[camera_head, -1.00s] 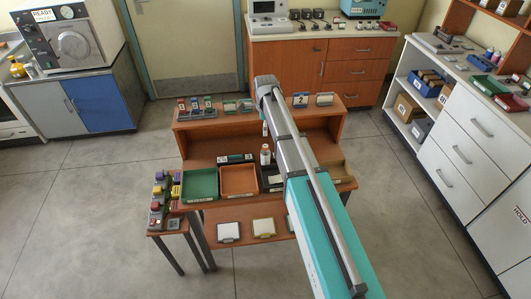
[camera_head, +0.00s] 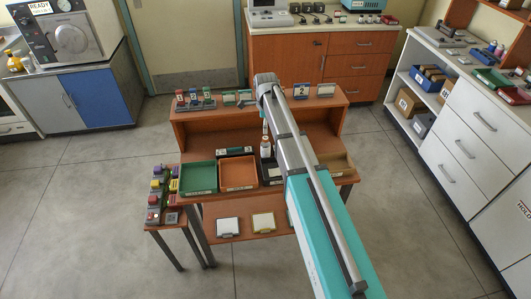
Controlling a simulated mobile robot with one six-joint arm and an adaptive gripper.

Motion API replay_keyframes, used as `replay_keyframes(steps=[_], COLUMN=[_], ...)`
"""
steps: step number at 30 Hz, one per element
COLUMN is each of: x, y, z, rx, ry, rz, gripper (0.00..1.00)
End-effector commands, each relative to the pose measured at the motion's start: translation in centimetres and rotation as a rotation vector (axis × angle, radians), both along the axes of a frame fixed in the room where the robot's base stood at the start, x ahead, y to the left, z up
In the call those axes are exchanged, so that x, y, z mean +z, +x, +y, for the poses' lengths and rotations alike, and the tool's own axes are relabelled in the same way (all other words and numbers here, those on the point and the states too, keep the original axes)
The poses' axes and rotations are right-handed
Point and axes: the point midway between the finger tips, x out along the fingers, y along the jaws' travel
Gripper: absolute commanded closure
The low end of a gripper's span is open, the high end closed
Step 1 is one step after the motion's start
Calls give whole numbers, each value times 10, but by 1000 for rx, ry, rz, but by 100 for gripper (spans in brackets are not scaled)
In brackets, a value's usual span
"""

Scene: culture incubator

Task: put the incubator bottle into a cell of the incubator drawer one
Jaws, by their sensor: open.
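A small white bottle (camera_head: 266,149) with a dark top stands upright at the back of the desk's working surface, by the black tray, just left of my arm. It may be the incubator bottle; its label is too small to read. My gripper (camera_head: 265,127) shows only as a narrow part below the wrist, just above the bottle; my arm hides the rest. Nothing is seen held in it. I cannot make out the incubator drawer one or its cells in this view.
The desk carries a green tray (camera_head: 198,178), an orange tray (camera_head: 238,175) and a partly hidden black tray (camera_head: 271,172). Small labelled items stand on its raised shelf (camera_head: 225,112). A side stand (camera_head: 160,225) holds coloured pieces. Grey floor (camera_head: 90,220) lies open at left.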

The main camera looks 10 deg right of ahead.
Motion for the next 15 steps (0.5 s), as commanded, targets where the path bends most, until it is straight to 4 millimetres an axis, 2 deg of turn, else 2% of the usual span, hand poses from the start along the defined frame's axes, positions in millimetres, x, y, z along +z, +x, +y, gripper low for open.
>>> replay_keyframes(steps=[1,15], x=[-8,-44], y=[0,0], z=[0,0], rx=[0,0], ry=[0,0], rz=[0,0], gripper=[4,4])
